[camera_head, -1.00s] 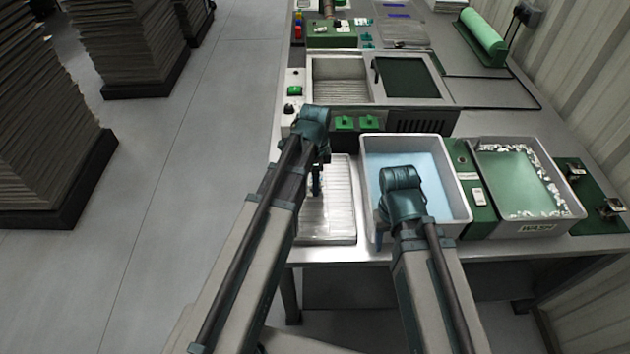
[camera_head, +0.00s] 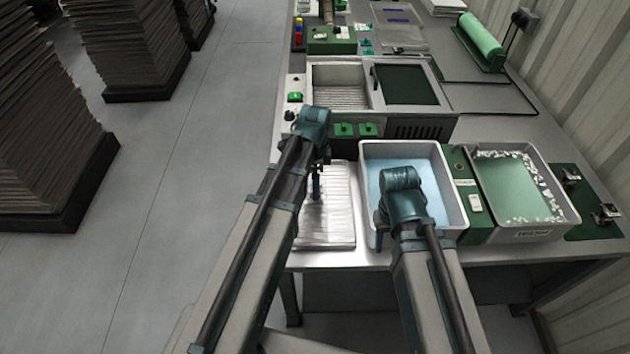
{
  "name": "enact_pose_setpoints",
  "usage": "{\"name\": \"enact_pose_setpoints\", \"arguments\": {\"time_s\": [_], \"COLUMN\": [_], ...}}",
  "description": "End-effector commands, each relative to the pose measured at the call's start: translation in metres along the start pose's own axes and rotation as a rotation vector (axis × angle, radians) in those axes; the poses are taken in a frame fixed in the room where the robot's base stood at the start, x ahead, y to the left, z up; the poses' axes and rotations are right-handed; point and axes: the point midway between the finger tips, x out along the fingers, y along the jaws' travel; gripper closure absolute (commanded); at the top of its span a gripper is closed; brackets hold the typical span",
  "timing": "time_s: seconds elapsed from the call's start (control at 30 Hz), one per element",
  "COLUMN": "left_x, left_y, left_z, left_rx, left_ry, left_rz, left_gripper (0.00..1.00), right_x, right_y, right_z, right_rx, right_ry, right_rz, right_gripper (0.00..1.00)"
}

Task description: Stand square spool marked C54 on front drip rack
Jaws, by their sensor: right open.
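I cannot make out a square spool or the mark C54 in this view. A pale ribbed rack (camera_head: 338,228) lies flat at the front left of the bench, and I take it as the front drip rack. My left gripper (camera_head: 316,188) points down over this rack, largely hidden by its own arm; its jaws are too small to judge. My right gripper (camera_head: 381,238) is open, at the front left corner of the pale blue liquid tray (camera_head: 452,190), mostly hidden behind its wrist. Two small metal-and-dark items (camera_head: 570,176) (camera_head: 606,213) sit on a green plate at the far right.
A grey tray (camera_head: 572,212) with green liquid and white bits stands right of the blue one. A green strip (camera_head: 480,232) lies between them. Behind is a grey unit (camera_head: 372,113) with another ribbed surface.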

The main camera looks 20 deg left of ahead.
Motion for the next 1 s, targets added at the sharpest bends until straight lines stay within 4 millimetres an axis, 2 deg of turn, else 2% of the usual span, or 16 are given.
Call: {"name": "enact_pose_setpoints", "arguments": {"time_s": [0.03, 0.53, 0.7, 0.87, 0.97, 1.0], "left_x": [-0.015, -0.087, -0.097, -0.096, -0.096, -0.096], "left_y": [0.0, 0.0, 0.0, 0.001, 0.013, 0.023], "left_z": [0.0, 0.0, 0.0, 0.0, -0.006, -0.011], "left_rx": [0.0, 0.0, 0.0, -0.003, -0.05, -0.092], "left_ry": [0.0, 0.0, 0.0, 0.0, -0.006, -0.011], "left_rz": [0.0, 0.0, 0.0, 0.0, 0.001, 0.001], "left_gripper": [0.07, 0.07, 0.07, 0.07, 0.07, 0.07], "right_x": [-0.015, -0.086, -0.096, -0.096, -0.095, -0.095], "right_y": [0.001, 0.008, 0.009, 0.009, 0.009, 0.009], "right_z": [0.001, 0.005, 0.006, 0.006, 0.006, 0.006], "right_rx": [0.0, 0.0, 0.0, 0.0, 0.0, 0.0], "right_ry": [0.0, 0.0, 0.0, 0.0, 0.0, 0.0], "right_rz": [0.0, 0.0, 0.0, 0.0, 0.0, 0.0], "right_gripper": [0.5, 0.5, 0.5, 0.5, 0.5, 0.5]}}
